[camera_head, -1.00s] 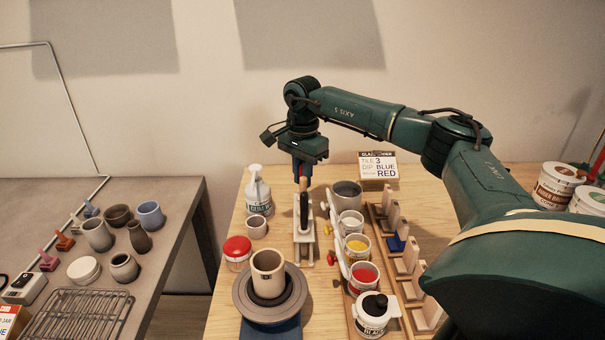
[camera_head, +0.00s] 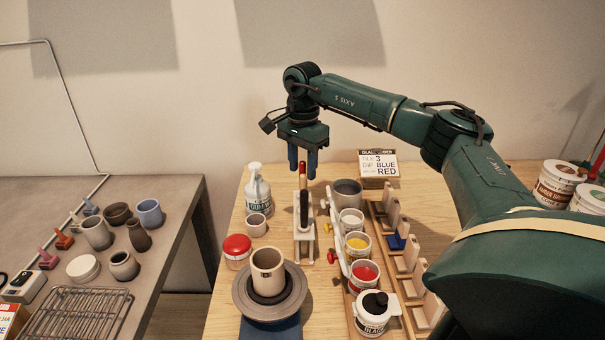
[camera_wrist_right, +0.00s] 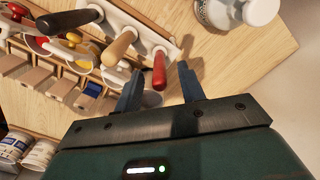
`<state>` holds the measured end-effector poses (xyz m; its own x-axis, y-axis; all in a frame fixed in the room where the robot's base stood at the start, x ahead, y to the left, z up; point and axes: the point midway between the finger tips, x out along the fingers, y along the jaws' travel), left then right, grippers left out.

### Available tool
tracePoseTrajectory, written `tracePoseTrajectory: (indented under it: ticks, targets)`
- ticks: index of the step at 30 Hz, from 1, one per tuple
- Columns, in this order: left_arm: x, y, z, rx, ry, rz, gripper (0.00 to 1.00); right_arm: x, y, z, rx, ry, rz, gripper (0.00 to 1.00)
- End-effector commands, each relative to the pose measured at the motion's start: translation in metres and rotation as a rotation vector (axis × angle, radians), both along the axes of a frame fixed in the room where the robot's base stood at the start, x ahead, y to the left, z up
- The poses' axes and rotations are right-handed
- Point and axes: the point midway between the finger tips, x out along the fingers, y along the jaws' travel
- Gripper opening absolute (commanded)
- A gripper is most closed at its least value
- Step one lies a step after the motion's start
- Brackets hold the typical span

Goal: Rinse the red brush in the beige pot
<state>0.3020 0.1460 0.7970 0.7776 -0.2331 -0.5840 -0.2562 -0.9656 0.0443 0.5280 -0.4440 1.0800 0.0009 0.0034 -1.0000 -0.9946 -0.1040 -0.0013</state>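The red brush (camera_wrist_right: 158,72) stands in a white stand (camera_head: 303,251) with a tan-handled brush (camera_wrist_right: 119,47) and a black-handled one (camera_wrist_right: 83,18). In the head view its red tip (camera_head: 302,166) shows behind the other handles. My right gripper (camera_head: 302,172) is open and points down; its two fingers stand apart on either side of the red tip. The right wrist view shows the red handle near the gap between the fingertips (camera_wrist_right: 158,88), not gripped. A beige pot (camera_head: 267,270) stands on the wheel; a smaller beige pot (camera_head: 256,226) stands behind it. My left gripper is out of view.
A white pump bottle (camera_head: 258,194) and a red-lidded jar (camera_head: 237,250) stand left of the stand. A grey pot (camera_head: 347,194) and yellow (camera_head: 357,244) and red (camera_head: 365,272) glaze cups line its right side. A sign (camera_head: 378,163) stands behind.

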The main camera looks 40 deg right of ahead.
Motion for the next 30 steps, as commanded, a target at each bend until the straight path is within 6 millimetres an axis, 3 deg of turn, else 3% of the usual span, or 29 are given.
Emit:
tracePoseTrajectory:
  ticks: [6,12,18,30]
  targets:
    - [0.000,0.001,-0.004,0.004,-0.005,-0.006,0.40,0.001,0.001,0.055,0.001,-0.005,0.000,0.39]
    - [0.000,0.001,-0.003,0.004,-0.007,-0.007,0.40,0.000,0.000,0.091,0.000,-0.001,0.001,0.39]
    - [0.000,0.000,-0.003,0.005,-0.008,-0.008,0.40,0.000,0.000,0.107,0.000,0.002,0.001,0.39]
    - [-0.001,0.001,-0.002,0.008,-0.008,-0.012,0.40,0.000,0.000,0.108,0.000,0.002,0.001,0.39]
